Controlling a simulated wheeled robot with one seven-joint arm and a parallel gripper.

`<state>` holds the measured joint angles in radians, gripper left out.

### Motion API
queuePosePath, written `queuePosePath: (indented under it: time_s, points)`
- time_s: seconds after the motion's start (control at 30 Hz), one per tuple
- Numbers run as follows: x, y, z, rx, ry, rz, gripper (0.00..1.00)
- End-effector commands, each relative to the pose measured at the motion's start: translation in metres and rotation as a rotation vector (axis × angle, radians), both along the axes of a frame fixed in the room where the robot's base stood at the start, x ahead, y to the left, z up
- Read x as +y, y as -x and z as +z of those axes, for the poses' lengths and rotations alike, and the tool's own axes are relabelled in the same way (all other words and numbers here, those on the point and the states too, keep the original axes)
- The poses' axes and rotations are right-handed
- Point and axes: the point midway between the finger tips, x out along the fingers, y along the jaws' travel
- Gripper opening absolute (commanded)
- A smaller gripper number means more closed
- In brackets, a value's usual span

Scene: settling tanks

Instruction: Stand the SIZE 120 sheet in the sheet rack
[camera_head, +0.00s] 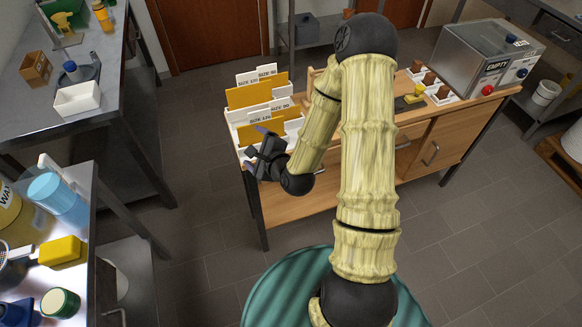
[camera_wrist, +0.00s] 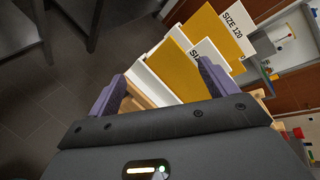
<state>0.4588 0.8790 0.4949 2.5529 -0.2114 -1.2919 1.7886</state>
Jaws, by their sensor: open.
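The white sheet rack (camera_head: 238,118) stands at the left end of the wooden bench. Two ochre-yellow sheets stand upright in it, a back one (camera_head: 250,96) and a front one (camera_head: 253,133), near white size labels. In the wrist view, the back sheet (camera_wrist: 203,28) shows beside a white label reading SIZE 120. The front sheet (camera_wrist: 172,72) has a label beside it that is mostly cut off. My gripper (camera_head: 262,140) is at the front left of the rack. Its fingers (camera_wrist: 160,86) are spread toward the front sheet, with nothing visibly clamped. Finger contact is unclear.
The wooden bench (camera_head: 290,200) also carries several small brown-topped pieces and a grey machine marked EMPTY (camera_head: 490,58). A steel table (camera_head: 100,110) stands at left, and a cluttered counter (camera_head: 85,255) is nearer. Open floor lies between.

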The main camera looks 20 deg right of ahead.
Motion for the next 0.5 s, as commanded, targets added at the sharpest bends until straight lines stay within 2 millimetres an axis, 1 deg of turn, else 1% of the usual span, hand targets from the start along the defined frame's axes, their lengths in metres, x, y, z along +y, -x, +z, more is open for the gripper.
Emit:
queuePosePath:
  time_s: [0.03,0.2,0.37,0.5]
  points:
    - [0.001,0.003,0.001,0.019,0.132,0.067,0.85]
    - [-0.003,0.019,0.001,0.104,0.551,0.305,0.85]
    - [-0.014,0.041,0.011,0.180,0.888,0.540,0.85]
    - [-0.025,0.066,0.027,0.242,1.129,0.758,0.85]
